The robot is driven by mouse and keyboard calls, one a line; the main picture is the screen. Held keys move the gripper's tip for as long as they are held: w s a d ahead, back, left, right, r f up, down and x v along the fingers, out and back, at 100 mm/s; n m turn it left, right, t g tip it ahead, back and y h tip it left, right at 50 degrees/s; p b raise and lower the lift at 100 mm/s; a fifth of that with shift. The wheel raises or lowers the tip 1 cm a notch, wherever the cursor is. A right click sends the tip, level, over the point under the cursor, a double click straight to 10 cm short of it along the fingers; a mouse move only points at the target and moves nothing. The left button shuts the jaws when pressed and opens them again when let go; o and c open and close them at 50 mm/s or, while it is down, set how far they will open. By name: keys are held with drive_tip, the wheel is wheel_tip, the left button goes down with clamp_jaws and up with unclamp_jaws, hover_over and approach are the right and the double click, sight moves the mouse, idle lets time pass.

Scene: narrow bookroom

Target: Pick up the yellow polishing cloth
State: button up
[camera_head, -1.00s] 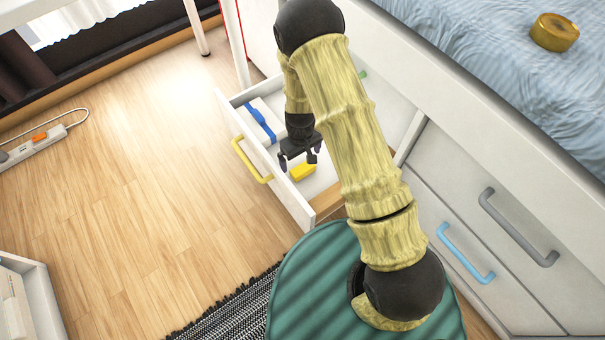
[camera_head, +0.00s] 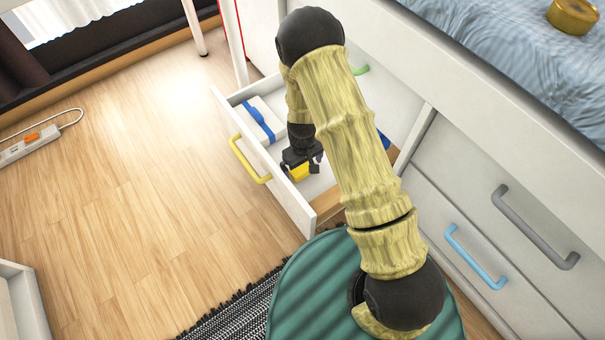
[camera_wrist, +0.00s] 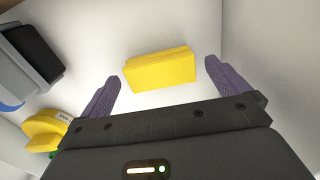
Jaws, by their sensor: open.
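The yellow polishing cloth (camera_wrist: 160,70) looks like a folded yellow block lying on the white floor of an open drawer (camera_head: 285,195). In the head view the cloth (camera_head: 301,172) is partly hidden by my gripper (camera_head: 303,162). My gripper is inside the drawer, low over the cloth. In the wrist view my gripper (camera_wrist: 160,85) is open, with one purple finger to the left of the cloth and one to the right. The cloth shows ahead between the fingertips, with a gap on each side. Neither finger visibly touches it.
A white item with a blue band (camera_head: 262,118) lies at the drawer's far left end. The wrist view shows a round yellow object (camera_wrist: 45,128) and a grey and black object (camera_wrist: 30,55) at left. The drawer wall (camera_wrist: 268,50) rises at right. The bed frame stands beside the drawer.

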drive_tip(key=shift+f+b, duration=0.35)
drive_tip(key=shift+f, duration=0.6)
drive_tip(key=shift+r, duration=0.1)
drive_tip(key=shift+c, duration=0.4)
drive_tip(key=c, duration=0.9)
